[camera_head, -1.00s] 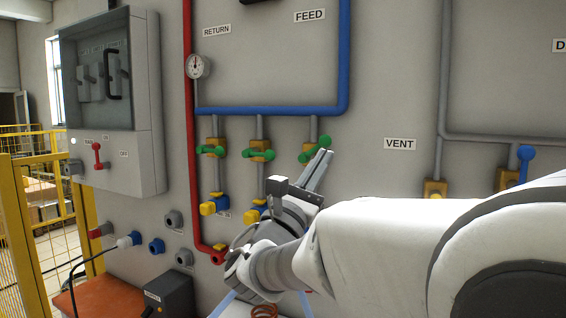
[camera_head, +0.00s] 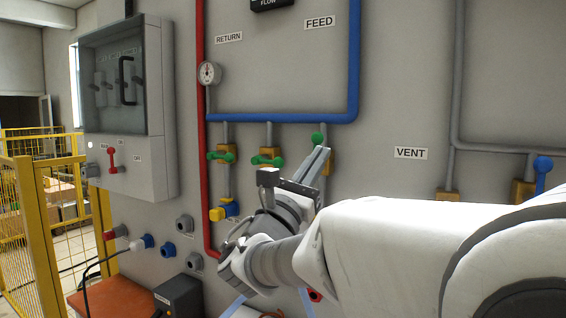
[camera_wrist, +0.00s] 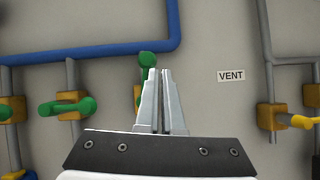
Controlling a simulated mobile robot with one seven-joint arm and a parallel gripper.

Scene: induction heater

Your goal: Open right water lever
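The right water lever is green, on a yellow valve body below the blue pipe. In the head view, its round knob (camera_head: 318,138) shows just above my gripper (camera_head: 322,154). In the wrist view, the lever (camera_wrist: 147,62) stands upright with its knob at the top, and my gripper (camera_wrist: 158,74) hides its lower part. The fingers are together, with nothing visible between them, in front of or beside the lever; I cannot tell whether they touch it. The middle green lever (camera_head: 267,161) and left green lever (camera_head: 221,156) lie about sideways.
The blue feed pipe (camera_head: 285,118) runs above the valves, and a red pipe (camera_head: 201,140) stands left. A grey switch cabinet (camera_head: 145,165) juts out at left. A blue-handled valve (camera_head: 542,172) is at right, past the VENT label (camera_head: 410,153).

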